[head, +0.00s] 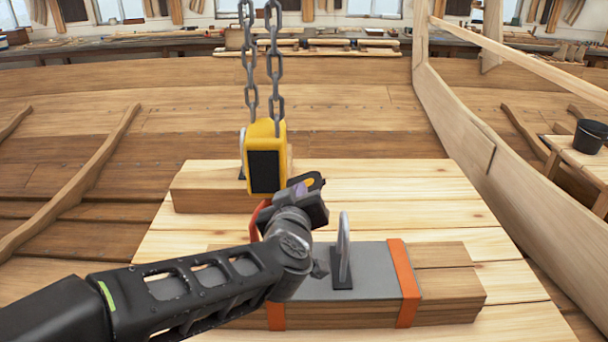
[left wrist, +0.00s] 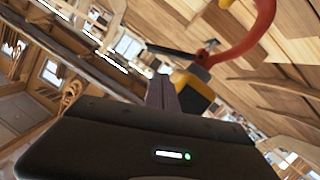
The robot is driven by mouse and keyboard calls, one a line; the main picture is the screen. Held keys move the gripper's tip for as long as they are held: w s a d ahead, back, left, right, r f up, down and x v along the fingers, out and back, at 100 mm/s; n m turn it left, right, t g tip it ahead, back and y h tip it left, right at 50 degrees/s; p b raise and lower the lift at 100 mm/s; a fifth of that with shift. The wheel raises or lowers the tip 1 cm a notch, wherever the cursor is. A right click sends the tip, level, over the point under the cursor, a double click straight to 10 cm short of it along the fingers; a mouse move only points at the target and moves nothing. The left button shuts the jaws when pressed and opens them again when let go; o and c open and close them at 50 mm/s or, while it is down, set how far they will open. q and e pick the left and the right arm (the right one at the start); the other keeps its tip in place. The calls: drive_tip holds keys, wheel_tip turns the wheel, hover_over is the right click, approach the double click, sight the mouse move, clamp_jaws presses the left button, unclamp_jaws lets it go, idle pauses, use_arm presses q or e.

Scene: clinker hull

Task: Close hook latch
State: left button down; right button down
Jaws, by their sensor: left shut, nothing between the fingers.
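A yellow hoist block (head: 265,157) with a black face hangs from two chains. Its red hook (head: 254,222) shows below it, mostly hidden behind my left gripper and wrist. In the left wrist view the hook (left wrist: 262,30) curves up from the yellow block (left wrist: 198,85). A thin dark bar, seemingly the latch (left wrist: 172,51), sticks out from the hook's neck, away from the hook's tip. My left gripper (head: 301,190) is shut and empty, right beside the block's lower end. Its fingers (left wrist: 170,95) point toward the block in the wrist view; contact is unclear. My right gripper is out of view.
A strapped timber bundle (head: 450,285) with a grey plate and upright metal eye (head: 344,245) lies below on pale boards (head: 385,180). Another timber block (head: 200,190) lies behind the hoist block. A black bucket (head: 590,135) stands at the right. The right-hand boards are clear.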

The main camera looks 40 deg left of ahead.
sight(303, 176)
use_arm(q)
drive_tip(key=x, duration=1)
drive_tip(key=shift+d, duration=0.1)
